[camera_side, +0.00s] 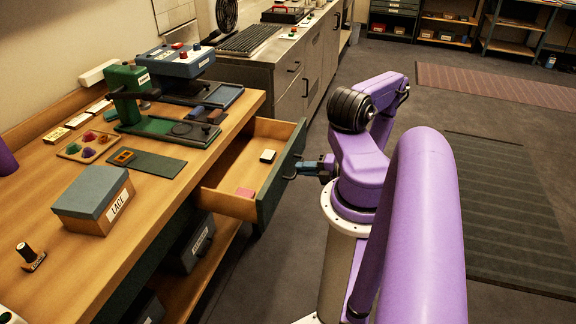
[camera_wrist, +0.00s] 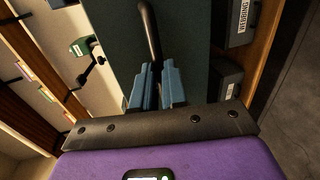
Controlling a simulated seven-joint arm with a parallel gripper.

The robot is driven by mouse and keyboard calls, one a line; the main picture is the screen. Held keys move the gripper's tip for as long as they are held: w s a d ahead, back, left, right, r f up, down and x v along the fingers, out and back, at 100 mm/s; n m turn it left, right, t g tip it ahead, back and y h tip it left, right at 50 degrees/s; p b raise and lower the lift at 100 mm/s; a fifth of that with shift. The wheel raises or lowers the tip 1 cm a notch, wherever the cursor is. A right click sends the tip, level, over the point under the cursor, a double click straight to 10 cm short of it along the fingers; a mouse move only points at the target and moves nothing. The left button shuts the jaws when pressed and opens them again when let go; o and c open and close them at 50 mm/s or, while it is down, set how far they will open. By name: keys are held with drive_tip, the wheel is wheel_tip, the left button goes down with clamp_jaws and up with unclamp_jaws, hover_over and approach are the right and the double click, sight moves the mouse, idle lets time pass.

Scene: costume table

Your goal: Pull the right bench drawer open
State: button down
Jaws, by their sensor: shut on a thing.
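The right bench drawer (camera_side: 245,176) is pulled out from the wooden bench, and its inside shows in the side view. Its dark green front (camera_side: 281,172) faces my arm, and the front (camera_wrist: 185,45) fills the middle of the wrist view. A dark curved handle (camera_wrist: 150,35) runs down from the top of the wrist view to my gripper (camera_wrist: 157,85). My gripper (camera_side: 306,168) has blue fingers and is shut on the handle. The exact contact is partly hidden by the fingers. A pink block (camera_side: 245,192) and a small dark-and-white block (camera_side: 267,156) lie in the drawer.
The bench top (camera_side: 110,240) holds a LACE box (camera_side: 94,197), a green press (camera_side: 130,95) and a tray of coloured pieces (camera_side: 87,146). Labelled boxes (camera_side: 190,245) stand below the drawer. A grey cabinet (camera_side: 300,85) stands behind. The floor between drawer and arm is clear.

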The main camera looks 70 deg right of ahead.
drive_tip(key=shift+f+v, duration=0.2)
drive_tip(key=shift+v, duration=0.85)
drive_tip(key=shift+f+v, duration=0.25)
drive_tip(key=shift+v, duration=0.8)
drive_tip(key=shift+s, duration=0.1)
drive_tip(key=c, duration=1.2)
unclamp_jaws()
drive_tip(key=shift+o, duration=0.2)
drive_tip(key=v, duration=1.7)
drive_tip(key=shift+s, duration=0.2)
drive_tip(key=shift+d+r, duration=0.1)
